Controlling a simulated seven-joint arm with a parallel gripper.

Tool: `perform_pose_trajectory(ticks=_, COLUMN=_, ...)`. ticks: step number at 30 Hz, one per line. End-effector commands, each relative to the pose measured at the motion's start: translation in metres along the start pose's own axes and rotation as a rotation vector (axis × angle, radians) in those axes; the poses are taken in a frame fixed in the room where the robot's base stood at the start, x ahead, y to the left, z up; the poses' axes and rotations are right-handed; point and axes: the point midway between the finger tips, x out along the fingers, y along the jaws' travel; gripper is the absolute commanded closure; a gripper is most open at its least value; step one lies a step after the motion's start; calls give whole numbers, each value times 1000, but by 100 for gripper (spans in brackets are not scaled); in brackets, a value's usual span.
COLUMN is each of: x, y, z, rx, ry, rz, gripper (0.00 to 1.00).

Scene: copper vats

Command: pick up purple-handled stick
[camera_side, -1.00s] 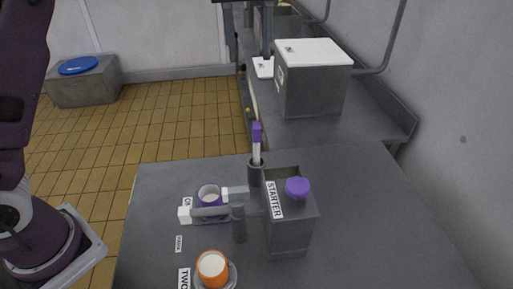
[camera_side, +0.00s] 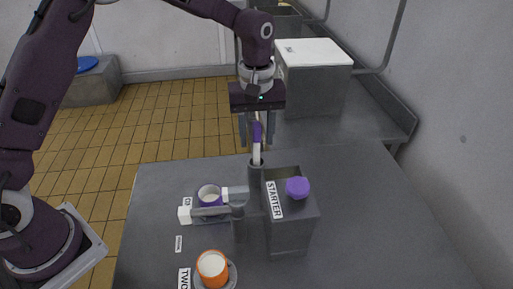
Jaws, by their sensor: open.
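The purple-handled stick (camera_side: 257,134) stands upright in a grey tube holder (camera_side: 256,174) beside the box labelled STARTER. Its purple handle is at the top and its white shaft runs down into the holder. My gripper (camera_side: 257,141) is open and points down, with one finger on each side of the purple handle in the picture. Whether the fingers touch the handle or stand at its depth, I cannot tell.
The grey STARTER box (camera_side: 290,228) has a purple knob (camera_side: 297,187). A purple cup (camera_side: 209,196) sits by a white-ended bar (camera_side: 211,211). An orange cup (camera_side: 212,268) stands on a saucer in front. The table's right side (camera_side: 390,220) is clear.

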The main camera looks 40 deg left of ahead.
Motion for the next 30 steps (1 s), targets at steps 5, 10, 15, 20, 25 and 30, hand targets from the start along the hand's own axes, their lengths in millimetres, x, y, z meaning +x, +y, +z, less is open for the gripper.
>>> perform_pose_trajectory(ticks=5, x=26, y=-1, z=0, rx=0, ry=-3, rz=-2, gripper=56)
perform_pose_trajectory(ticks=10, x=28, y=0, z=0, rx=0, ry=-1, rz=0, gripper=56)
perform_pose_trajectory(ticks=15, x=28, y=0, z=0, rx=0, ry=-1, rz=0, gripper=78)
perform_pose_trajectory(ticks=20, x=28, y=0, z=0, rx=0, ry=-1, rz=0, gripper=100)
perform_pose_trajectory(ticks=25, x=28, y=0, z=0, rx=0, ry=-1, rz=0, gripper=100)
perform_pose_trajectory(ticks=30, x=19, y=0, z=-1, rx=0, ry=0, rz=2, gripper=100)
